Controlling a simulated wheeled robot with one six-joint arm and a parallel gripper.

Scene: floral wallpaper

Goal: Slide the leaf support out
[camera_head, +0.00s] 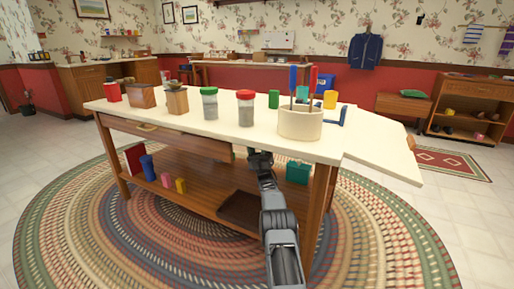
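The cream-topped wooden worktable (160,112) stands in front of me. A cream leaf (385,160) extends from its right end, looking roughly level with the top. I cannot make out the leaf support clearly; the area under the leaf is partly hidden by the top and the table leg. My gripper (260,158) is at the table's front side, just below the top's edge and left of the right front leg. It is dark and small here, so I cannot tell whether its fingers are open, or whether it touches anything.
Jars, wooden boxes and a cream tool holder (300,123) stand along the tabletop. The lower shelf (190,197) holds small coloured containers, a teal box (298,172) and a dark tray (240,208). A braided round rug (100,235) lies underneath. Floor right of the leaf is open.

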